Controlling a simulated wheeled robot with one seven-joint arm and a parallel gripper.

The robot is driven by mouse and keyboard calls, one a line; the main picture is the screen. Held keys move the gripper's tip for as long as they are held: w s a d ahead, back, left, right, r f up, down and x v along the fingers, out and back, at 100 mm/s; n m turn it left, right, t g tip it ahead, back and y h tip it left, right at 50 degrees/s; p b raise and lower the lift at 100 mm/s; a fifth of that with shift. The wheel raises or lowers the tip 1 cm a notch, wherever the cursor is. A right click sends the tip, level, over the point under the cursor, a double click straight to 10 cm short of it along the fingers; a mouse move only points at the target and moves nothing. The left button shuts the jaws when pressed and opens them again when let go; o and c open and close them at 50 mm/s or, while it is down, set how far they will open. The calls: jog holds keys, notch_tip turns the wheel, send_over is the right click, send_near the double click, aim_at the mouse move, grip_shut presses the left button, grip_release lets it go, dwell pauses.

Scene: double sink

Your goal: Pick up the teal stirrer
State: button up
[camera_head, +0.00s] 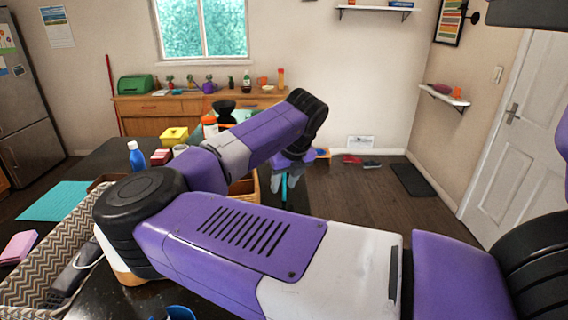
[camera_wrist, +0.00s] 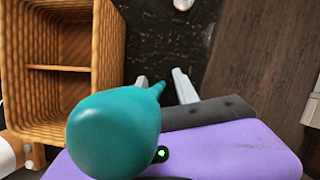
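The teal stirrer shows large in the wrist view (camera_wrist: 115,135), its rounded end close to the camera and its thin end pointing away. In the head view, a thin teal part (camera_head: 284,190) hangs below my gripper (camera_head: 286,178), beyond my purple forearm. In the wrist view, the two pale fingers of my gripper (camera_wrist: 160,86) stand a small way apart, on either side of the stirrer's thin part. The stirrer appears held between them, with no other support visible. The rounded end hides the place of contact.
A wicker basket with a divider (camera_wrist: 62,66) is just left of the stirrer in the wrist view. A dark speckled countertop (camera_wrist: 160,30) lies below, with wooden floor (camera_wrist: 245,60) to its right. A blue bottle (camera_head: 136,156) and a yellow box (camera_head: 174,136) stand on the counter.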

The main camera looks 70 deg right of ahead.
grip_shut()
jog(key=shift+r, duration=0.15)
notch_tip(320, 180, up, 19)
jog(key=shift+f+b, duration=0.1)
jog(key=shift+b, duration=1.05)
jog(key=shift+r, duration=0.45)
jog(key=shift+s, duration=0.15)
